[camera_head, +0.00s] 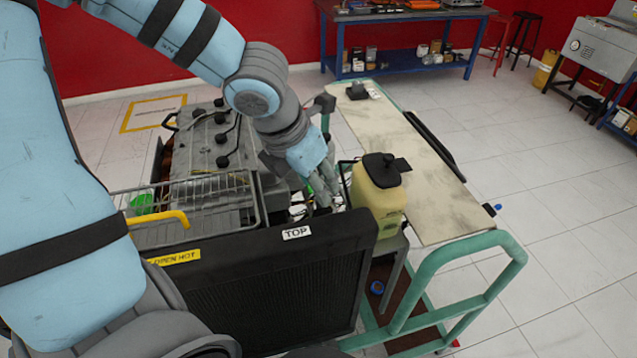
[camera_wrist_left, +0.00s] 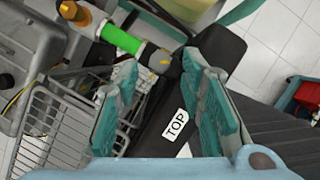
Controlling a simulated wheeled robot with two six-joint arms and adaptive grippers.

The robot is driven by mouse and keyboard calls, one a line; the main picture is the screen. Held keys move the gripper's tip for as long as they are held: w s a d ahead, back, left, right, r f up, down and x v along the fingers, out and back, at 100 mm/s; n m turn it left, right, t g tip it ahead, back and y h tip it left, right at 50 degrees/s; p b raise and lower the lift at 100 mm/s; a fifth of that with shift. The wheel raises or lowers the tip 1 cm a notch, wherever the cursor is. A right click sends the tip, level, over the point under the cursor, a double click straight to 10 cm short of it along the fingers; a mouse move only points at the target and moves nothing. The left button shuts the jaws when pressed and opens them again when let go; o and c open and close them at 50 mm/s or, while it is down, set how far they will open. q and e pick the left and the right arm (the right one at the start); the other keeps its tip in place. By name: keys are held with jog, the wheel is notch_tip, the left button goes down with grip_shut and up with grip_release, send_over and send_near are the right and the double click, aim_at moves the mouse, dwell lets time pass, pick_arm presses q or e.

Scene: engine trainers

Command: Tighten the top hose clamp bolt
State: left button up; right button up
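A bright green hose (camera_wrist_left: 122,38) shows in the left wrist view, with an orange fitting at its upper left end. Its other end meets a dark collar with yellow marks (camera_wrist_left: 160,60) at the radiator, which seems to be the clamp area. The clamp bolt itself is too small to make out. The black radiator (camera_head: 270,285) bears a TOP label (camera_head: 297,233), also in the left wrist view (camera_wrist_left: 176,126). My left gripper (camera_head: 325,190) points down behind the radiator's top edge. Its fingers (camera_wrist_left: 160,62) are apart and empty, on either side of the hose end in the picture. My right gripper is not in view.
A wire guard (camera_head: 205,205) and the engine (camera_head: 205,150) stand left of my gripper. A yellowish tank (camera_head: 378,200) with a black cap stands close on the right. Beyond it is a worn board (camera_head: 415,170) on a green tubular frame (camera_head: 470,275).

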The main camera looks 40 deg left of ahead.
pick_arm(q)
jog(key=shift+w+f, duration=0.75)
jog(key=shift+f, duration=0.15)
jog(key=shift+s+r, duration=0.25)
jog(key=shift+s, duration=0.25)
jog(key=shift+c, duration=0.2)
jog(key=shift+s, duration=0.1)
jog(key=c, duration=0.3)
grip_shut()
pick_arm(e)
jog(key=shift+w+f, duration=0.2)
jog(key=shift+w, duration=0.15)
